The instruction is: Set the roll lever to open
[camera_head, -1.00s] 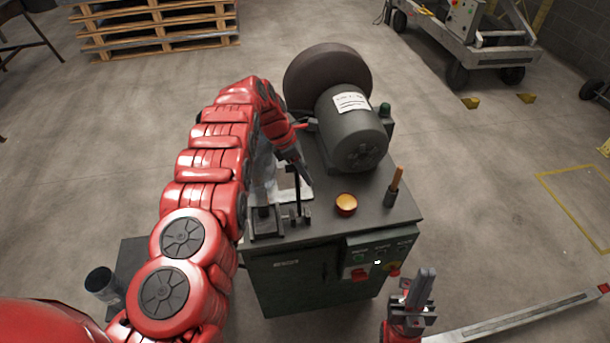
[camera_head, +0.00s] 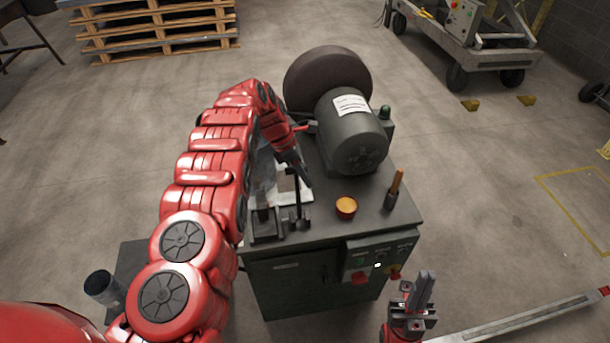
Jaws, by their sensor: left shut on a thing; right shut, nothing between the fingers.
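The green-black machine (camera_head: 320,287) stands in front of me, with a dark lever (camera_head: 296,213) rising from a small black bracket at the left of its top. I take this lever to be the roll lever. My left gripper (camera_head: 304,178) comes over from the left and is shut on the lever's upper end, partly hiding it. I cannot read an open mark by the lever. My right gripper (camera_head: 422,292) is shut and empty, fingers up, in front of the machine's right corner.
A motor (camera_head: 353,138) and a big dark disc (camera_head: 318,72) sit at the back of the machine. An orange button (camera_head: 346,208) and a wooden-handled tool (camera_head: 394,188) stand on its top. The switch panel (camera_head: 378,258) is on the front. Pallets (camera_head: 155,30) lie far back left.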

